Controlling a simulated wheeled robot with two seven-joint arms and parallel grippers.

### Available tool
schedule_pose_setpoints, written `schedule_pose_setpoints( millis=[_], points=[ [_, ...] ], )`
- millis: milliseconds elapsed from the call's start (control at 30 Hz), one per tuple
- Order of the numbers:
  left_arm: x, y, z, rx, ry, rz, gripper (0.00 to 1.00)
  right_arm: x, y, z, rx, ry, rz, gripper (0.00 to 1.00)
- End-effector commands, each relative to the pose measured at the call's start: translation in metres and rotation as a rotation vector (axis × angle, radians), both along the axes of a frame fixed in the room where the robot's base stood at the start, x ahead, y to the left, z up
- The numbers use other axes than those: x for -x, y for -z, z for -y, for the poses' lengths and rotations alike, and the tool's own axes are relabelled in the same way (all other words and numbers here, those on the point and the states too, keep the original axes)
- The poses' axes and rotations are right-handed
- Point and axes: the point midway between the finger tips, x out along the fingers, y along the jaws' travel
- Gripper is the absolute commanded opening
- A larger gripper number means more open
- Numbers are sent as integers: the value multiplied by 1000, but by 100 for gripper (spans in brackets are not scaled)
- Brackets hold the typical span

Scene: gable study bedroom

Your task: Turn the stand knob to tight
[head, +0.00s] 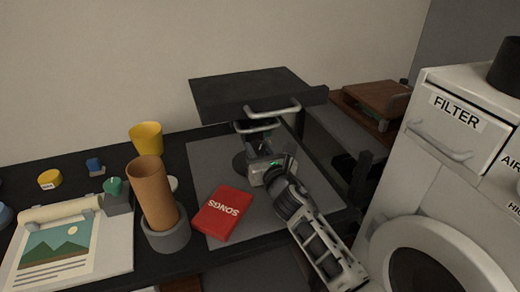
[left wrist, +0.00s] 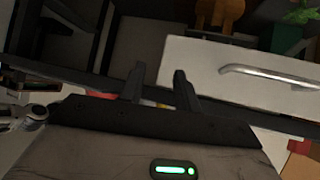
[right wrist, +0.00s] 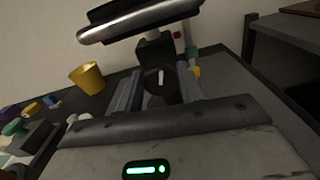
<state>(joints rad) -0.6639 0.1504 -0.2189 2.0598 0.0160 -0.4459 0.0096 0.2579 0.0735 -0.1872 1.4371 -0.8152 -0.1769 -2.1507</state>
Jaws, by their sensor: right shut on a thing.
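The stand (head: 243,92) has a wide dark top with a metal handle, on a short post with a round foot. In the right wrist view its dark round knob (right wrist: 157,80) faces me, with a white mark that points about upright. My right gripper (head: 268,165) reaches the post below the top. In the right wrist view its fingers (right wrist: 160,92) are on both sides of the knob, shut on it. My left gripper (left wrist: 160,85) shows only in the left wrist view, with its fingers apart and nothing between them.
A red SONGS book (head: 222,212) lies on the grey mat left of my right arm. A brown cylinder (head: 152,190) stands in a grey holder, with a yellow cup (head: 146,138) behind it. A white FILTER machine (head: 440,165) stands close on the right.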

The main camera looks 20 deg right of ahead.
Motion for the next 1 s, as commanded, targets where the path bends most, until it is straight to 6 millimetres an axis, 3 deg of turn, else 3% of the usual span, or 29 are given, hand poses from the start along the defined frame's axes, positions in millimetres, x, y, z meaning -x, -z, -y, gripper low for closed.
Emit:
schedule_pose_setpoints(
  millis=[1000],
  points=[
    [-2,1,1,9,-1,8,32,1,4,3,-900,0,-34,15]
  ],
)
